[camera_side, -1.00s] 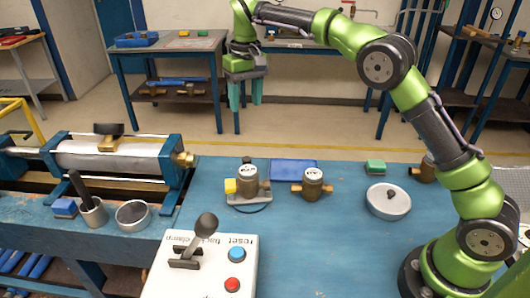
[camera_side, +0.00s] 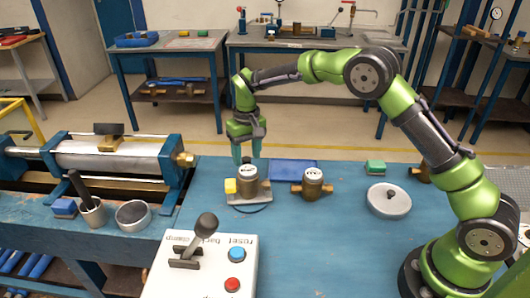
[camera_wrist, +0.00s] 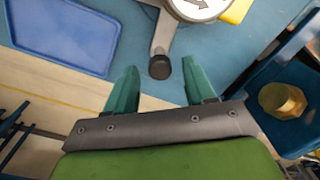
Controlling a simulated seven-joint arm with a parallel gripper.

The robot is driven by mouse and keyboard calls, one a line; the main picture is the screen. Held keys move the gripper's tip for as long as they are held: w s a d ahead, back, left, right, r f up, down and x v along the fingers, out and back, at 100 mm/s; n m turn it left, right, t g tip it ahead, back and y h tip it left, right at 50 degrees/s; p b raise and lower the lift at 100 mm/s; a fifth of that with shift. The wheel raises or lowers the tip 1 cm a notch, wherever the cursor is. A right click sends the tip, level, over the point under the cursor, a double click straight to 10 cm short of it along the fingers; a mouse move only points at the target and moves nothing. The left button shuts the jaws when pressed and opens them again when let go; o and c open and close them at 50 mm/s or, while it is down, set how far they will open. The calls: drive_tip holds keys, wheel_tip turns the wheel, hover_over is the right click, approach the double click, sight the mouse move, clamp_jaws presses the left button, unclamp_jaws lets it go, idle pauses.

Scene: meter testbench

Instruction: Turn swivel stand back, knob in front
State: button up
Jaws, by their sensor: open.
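The swivel stand (camera_side: 238,200) sits on the blue bench and carries a brass meter with a white dial (camera_side: 249,171) and a yellow block (camera_side: 230,186). Its dark knob (camera_side: 247,160) is on the far side, behind the meter in the side view. In the wrist view the knob (camera_wrist: 160,68) is at the end of a grey arm of the stand (camera_wrist: 163,35). My gripper (camera_side: 248,154) is open, fingers down, above and around the far side of the stand. In the wrist view the knob appears between the fingertips (camera_wrist: 160,76); contact cannot be told.
A second brass meter (camera_side: 312,185) stands to the right, with a blue mat (camera_side: 294,168) behind. A round grey lidded part (camera_side: 388,201) is farther right. A cylinder fixture (camera_side: 110,157) is at left, and a lever box (camera_side: 210,265) is in front.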

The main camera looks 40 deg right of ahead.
drive_tip(key=shift+f, duration=0.3)
clamp_jaws()
drive_tip(key=shift+s+d+m, duration=0.55)
drive_tip(key=shift+d+m, duration=0.05)
drive_tip(key=shift+m, duration=0.5)
unclamp_jaws()
drive_tip(key=shift+r, duration=0.1)
wheel_tip(320, 180, up, 17)
drive_tip(key=shift+d, duration=0.3)
